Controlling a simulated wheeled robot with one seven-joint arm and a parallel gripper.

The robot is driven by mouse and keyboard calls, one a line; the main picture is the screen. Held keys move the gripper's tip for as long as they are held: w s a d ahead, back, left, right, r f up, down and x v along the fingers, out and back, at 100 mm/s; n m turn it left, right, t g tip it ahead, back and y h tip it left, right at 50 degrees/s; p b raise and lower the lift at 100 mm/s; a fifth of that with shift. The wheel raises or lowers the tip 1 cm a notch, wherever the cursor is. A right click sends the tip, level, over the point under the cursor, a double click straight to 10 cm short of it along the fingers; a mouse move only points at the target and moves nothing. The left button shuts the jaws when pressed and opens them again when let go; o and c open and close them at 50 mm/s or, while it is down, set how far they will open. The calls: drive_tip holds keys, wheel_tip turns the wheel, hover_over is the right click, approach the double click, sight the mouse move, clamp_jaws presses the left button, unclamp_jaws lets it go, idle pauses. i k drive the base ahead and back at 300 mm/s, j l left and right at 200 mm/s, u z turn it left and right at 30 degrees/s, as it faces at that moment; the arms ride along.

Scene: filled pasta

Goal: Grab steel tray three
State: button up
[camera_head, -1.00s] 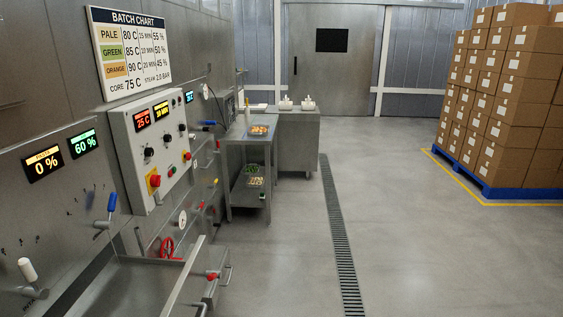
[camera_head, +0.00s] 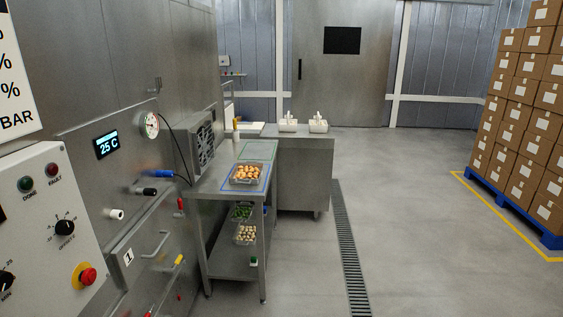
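Several trays of filled pasta stand on a steel table (camera_head: 215,184) ahead, left of centre. A steel tray of orange pieces (camera_head: 246,174) sits on the table top inside a blue outline. On the lower shelf are a tray with green pieces (camera_head: 241,212) and a tray with pale pieces (camera_head: 245,234). I cannot read a number three on any tray. A plate marked 1 (camera_head: 128,257) is on the machine front at left. My gripper is not in view.
The machine wall with a control panel (camera_head: 48,226) and protruding handles lines the left. A floor drain (camera_head: 349,250) runs ahead. Stacked boxes (camera_head: 522,135) on a blue pallet (camera_head: 511,204) stand right. The middle floor is clear. A cabinet (camera_head: 305,175) with white containers stands behind the table.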

sight(246, 172)
drive_tip(key=i, duration=2.7)
drive_tip(key=i+u, duration=0.25)
drive_tip(key=u, duration=0.2)
drive_tip(key=i+l+u, duration=0.1)
drive_tip(key=u, duration=0.3)
drive_tip(key=i+l+u, duration=0.2)
drive_tip(key=u, duration=0.25)
drive_tip(key=i+l+u, duration=0.25)
drive_tip(key=u, duration=2.3)
